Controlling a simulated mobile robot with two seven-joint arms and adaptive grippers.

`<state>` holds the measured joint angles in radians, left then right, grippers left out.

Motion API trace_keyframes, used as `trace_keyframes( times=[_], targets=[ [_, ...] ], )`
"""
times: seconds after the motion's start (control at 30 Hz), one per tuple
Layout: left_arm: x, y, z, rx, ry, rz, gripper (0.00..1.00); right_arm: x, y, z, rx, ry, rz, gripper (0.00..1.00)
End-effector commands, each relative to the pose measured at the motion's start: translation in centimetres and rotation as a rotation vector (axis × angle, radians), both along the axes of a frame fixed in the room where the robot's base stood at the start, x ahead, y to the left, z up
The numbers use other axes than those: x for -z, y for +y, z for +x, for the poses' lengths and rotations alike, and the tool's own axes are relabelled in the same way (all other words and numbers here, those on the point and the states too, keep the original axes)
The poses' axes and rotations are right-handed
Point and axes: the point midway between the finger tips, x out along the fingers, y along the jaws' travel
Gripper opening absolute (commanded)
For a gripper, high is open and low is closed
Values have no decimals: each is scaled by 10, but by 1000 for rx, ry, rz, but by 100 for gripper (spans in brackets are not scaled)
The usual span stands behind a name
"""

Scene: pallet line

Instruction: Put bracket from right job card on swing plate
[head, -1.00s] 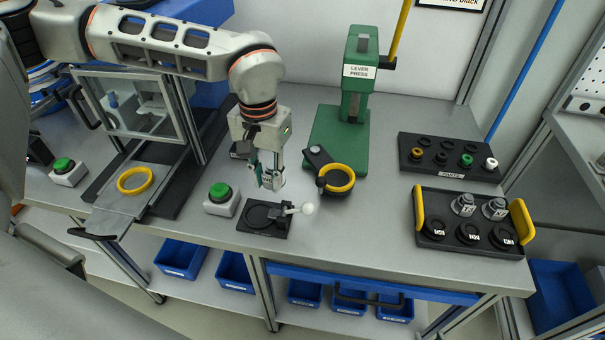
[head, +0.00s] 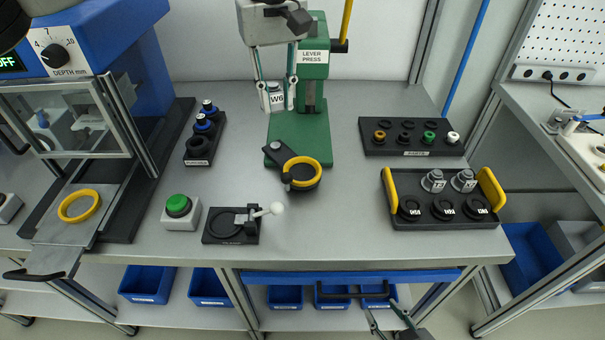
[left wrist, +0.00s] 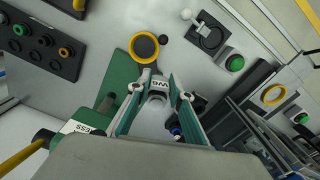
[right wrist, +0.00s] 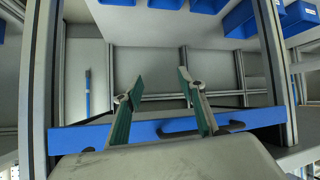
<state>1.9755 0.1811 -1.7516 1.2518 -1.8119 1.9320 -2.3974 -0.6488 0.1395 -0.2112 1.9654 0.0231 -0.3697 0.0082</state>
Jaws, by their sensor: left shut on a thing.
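My left gripper (head: 276,98) is shut on a grey part labelled W6 (head: 275,92), held in the air in front of the green lever press (head: 313,75). The part also shows between the fingers in the left wrist view (left wrist: 157,88). The swing plate (head: 302,185), a dark round plate with a yellow ring (head: 304,170) on it, sits at the press's front, right of and below the part. My right gripper (head: 392,318) is open and empty, low in front of the bench; it also shows in the right wrist view (right wrist: 155,90). No job card can be made out.
A clamp fixture (head: 232,226), green button (head: 178,207) and small black rack (head: 206,140) stand left. Bench between press and tray is clear.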

Motion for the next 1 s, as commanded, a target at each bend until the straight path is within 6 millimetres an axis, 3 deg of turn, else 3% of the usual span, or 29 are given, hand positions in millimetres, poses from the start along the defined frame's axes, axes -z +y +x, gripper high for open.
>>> trace_keyframes(
  times=[0.1,0.27,0.37,0.8,1.0],
  targets=[
    [-13,-33,-4,-32,-2,1,0,6,0,-2,0,5,-1,40],
    [-23,-53,-9,-57,-2,1,0,8,0,-2,0,6,-1,40],
    [-18,-57,-10,-63,1,1,0,10,0,-3,-1,6,-1,40],
    [83,-57,-11,-62,5,0,0,18,-3,-1,-4,5,-14,40],
    [120,-57,-11,-63,2,-1,0,18,-4,1,-2,1,-17,40]
  ],
)
